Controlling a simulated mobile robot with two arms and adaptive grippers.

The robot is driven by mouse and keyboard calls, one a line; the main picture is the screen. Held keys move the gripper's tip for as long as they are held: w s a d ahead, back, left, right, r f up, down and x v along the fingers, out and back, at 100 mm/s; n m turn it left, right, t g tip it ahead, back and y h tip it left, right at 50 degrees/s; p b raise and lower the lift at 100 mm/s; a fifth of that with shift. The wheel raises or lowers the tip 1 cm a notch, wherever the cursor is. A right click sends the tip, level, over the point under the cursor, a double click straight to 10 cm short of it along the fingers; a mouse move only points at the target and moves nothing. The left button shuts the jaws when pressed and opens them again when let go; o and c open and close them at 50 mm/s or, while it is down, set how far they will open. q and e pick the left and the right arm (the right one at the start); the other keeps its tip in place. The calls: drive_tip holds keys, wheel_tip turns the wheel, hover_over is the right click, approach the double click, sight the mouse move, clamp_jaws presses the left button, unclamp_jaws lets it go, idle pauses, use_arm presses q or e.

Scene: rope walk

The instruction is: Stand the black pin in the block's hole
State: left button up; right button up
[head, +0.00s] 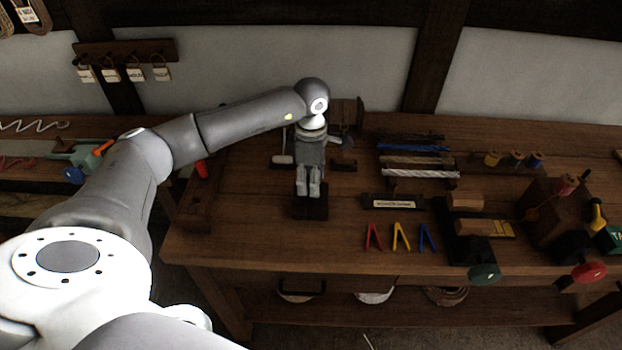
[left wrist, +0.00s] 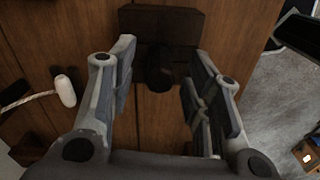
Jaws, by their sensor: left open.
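My left gripper (head: 308,186) points down over a dark block (head: 311,210) near the front of the bench. In the left wrist view its two fingers are open and apart, one on each side of a dark round-ended piece, which looks like the black pin (left wrist: 158,76). I see a gap between each finger and this pin. The dark block (left wrist: 178,22) lies just beyond the pin. The pin overlaps the block's edge in the picture, and I cannot tell whether it stands in the hole. The hole is not visible. In the head view the gripper hides the pin. My right gripper is not in view.
A white-ended mallet-like tool (left wrist: 64,91) lies left of the gripper. To the right are a labelled stand (head: 393,203), coloured clips (head: 400,237) and rods on a rack (head: 420,173). Bare bench top (head: 240,235) lies left of the block.

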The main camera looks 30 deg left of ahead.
use_arm(q)
wheel_tip(320, 180, up, 12)
drive_tip(key=shift+f, duration=0.25)
idle(0.5)
